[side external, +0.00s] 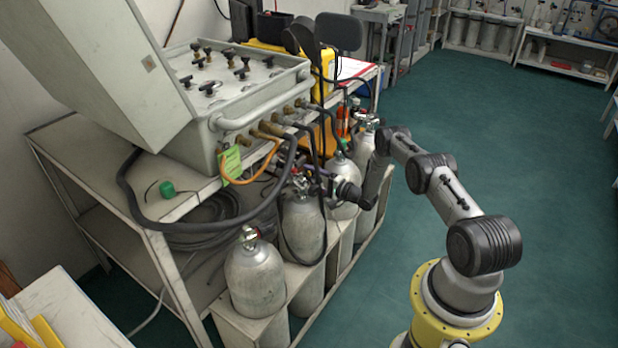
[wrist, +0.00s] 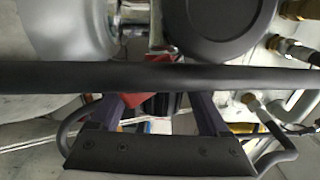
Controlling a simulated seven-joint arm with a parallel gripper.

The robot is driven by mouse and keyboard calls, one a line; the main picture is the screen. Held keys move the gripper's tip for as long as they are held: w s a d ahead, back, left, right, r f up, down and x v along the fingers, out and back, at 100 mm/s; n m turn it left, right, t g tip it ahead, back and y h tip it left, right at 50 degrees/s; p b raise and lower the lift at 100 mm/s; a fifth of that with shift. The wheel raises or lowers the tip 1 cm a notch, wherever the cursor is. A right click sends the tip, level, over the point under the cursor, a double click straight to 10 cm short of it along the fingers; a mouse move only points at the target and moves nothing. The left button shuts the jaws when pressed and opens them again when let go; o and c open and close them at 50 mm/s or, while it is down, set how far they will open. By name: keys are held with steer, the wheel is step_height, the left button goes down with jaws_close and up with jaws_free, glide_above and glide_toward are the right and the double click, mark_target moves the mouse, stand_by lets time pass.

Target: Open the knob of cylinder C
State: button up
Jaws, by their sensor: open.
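Several grey metal cylinders stand in a low rack, with no readable letters, so I cannot tell which is cylinder C. The nearest cylinder (side external: 255,275) has a small red-marked valve on top. My gripper (side external: 306,184) is at the valve of the second cylinder (side external: 302,228), which has a red part (side external: 299,178). In the wrist view, my gripper (wrist: 160,108) has its two fingers apart. A red part (wrist: 138,102), likely the knob, shows between them, partly hidden behind a black hose (wrist: 160,76). I cannot tell whether the fingers touch it.
A grey control panel (side external: 245,85) with several black knobs stands on a bench (side external: 75,140) above the cylinders. Black hoses and an orange hose (side external: 262,160) hang close to my gripper. A dark round part (wrist: 218,25) shows in the wrist view. Green floor is clear at right.

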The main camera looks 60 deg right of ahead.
steer(key=shift+w, duration=0.4)
steer(key=shift+c, duration=0.2)
jaws_close()
steer(key=shift+t, duration=0.3)
steer(key=shift+s+r+n+t, duration=0.15)
steer(key=shift+n+t, duration=0.1)
steer(key=shift+t, duration=0.35)
steer(key=shift+w+r+n+t, duration=0.15)
steer(key=shift+n+t, duration=0.1)
steer(key=shift+t, duration=0.35)
steer(key=shift+s+r+n+t+y, duration=0.15)
steer(key=shift+r+n+t+y, duration=0.25)
steer(key=shift+t, duration=0.55)
steer(key=shift+s+r+n+t+y, duration=0.2)
steer(key=shift+n+t, duration=0.3)
steer(key=shift+t, duration=0.45)
steer(key=shift+r, duration=0.1)
